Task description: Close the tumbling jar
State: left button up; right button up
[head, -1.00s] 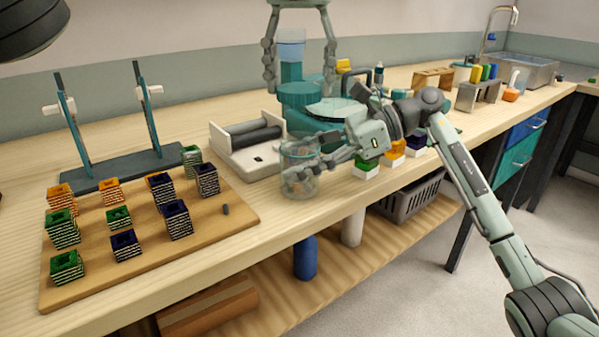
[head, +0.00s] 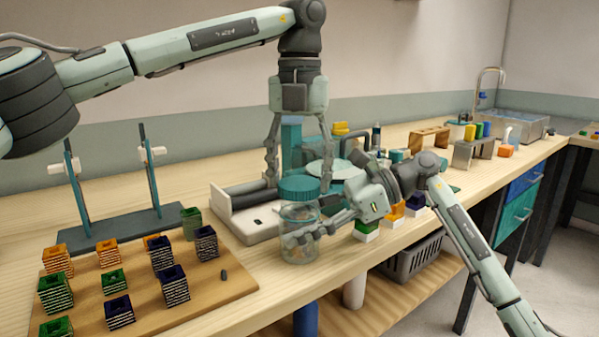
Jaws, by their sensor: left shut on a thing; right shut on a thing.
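The clear glass jar (head: 299,249) stands upright near the front edge of the wooden bench, with small brownish contents showing through the glass. My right gripper (head: 306,230) reaches in from the right and is shut around the jar's side, its near finger across the front. My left gripper (head: 298,181) points straight down from above, shut on the lid with a finger on each side.
A white tray with a dark roller (head: 240,205) lies just behind the jar. A teal machine (head: 343,170) stands behind my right gripper. A board (head: 215,286) with several coloured blocks is at left, and a two-post stand (head: 118,228) behind it.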

aim_at(299, 182)
pick_arm(q)
jog(key=shift+f, duration=0.1)
jog(key=shift+f, duration=0.8)
jog(key=shift+f, duration=0.6)
